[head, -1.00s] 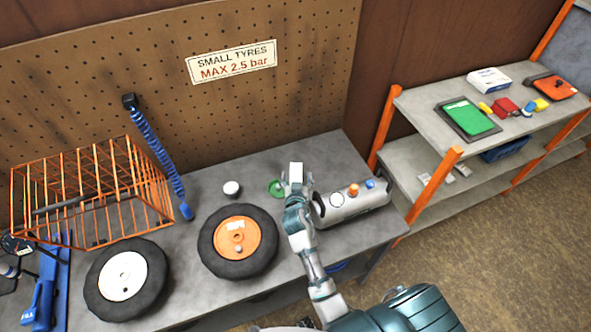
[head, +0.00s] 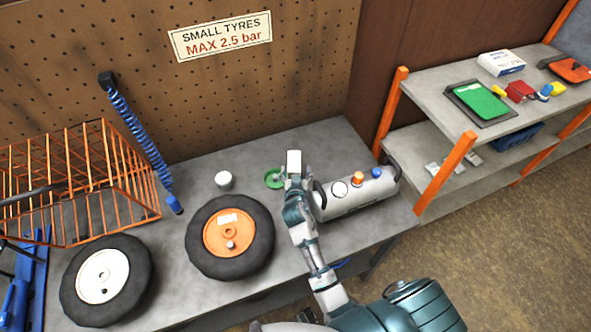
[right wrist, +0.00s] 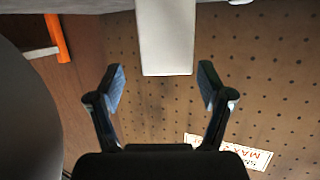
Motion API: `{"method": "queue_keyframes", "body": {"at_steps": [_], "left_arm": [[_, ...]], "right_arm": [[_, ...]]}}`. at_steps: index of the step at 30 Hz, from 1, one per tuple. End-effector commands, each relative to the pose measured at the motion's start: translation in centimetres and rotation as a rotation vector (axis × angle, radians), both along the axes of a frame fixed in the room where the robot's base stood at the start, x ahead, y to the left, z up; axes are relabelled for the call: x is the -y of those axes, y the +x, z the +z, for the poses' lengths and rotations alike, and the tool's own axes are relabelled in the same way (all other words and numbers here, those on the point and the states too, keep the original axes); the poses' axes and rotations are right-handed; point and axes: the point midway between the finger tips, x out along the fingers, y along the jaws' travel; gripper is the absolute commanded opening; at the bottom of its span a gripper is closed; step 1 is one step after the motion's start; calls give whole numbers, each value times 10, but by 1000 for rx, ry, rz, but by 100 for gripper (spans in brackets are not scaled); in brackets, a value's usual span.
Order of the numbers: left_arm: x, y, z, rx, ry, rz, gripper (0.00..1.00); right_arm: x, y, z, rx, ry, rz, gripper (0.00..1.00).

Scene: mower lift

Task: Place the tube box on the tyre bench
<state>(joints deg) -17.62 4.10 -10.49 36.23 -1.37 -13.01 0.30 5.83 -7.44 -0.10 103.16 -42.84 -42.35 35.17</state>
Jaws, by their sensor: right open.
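The tyre bench (head: 310,141) is a grey worktop against the pegboard wall. A small plain white box (head: 294,163), apparently the tube box, shows upright at the tip of my right arm, above the back part of the bench. My right gripper (head: 292,180) is at the near side of this box in the head view, partly hiding it. In the right wrist view the box (right wrist: 165,38) reaches in from the top edge, lined up between the open fingers (right wrist: 162,88), with a gap on each side. Its contact with the bench is hidden. My left gripper is out of view.
A green ring (head: 273,179) lies left of my gripper; a grey tank (head: 352,198) lies close on its right. Two tyres (head: 230,272), a white pot (head: 223,180) and an orange wire cage (head: 80,180) are further left. A shelf (head: 425,95) holds another white box (head: 501,63).

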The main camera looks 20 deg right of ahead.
Motion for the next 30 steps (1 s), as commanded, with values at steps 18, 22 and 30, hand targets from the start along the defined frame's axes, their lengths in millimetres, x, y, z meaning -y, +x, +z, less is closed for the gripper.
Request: {"method": "queue_keyframes", "body": {"at_steps": [18,22,30], "left_arm": [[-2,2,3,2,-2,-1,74],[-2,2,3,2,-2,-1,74],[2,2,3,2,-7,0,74]], "right_arm": [[25,50,-13,-3,-3,-2,79],[26,50,-13,-4,-1,-2,62],[22,51,-12,-3,-5,-2,6]]}}
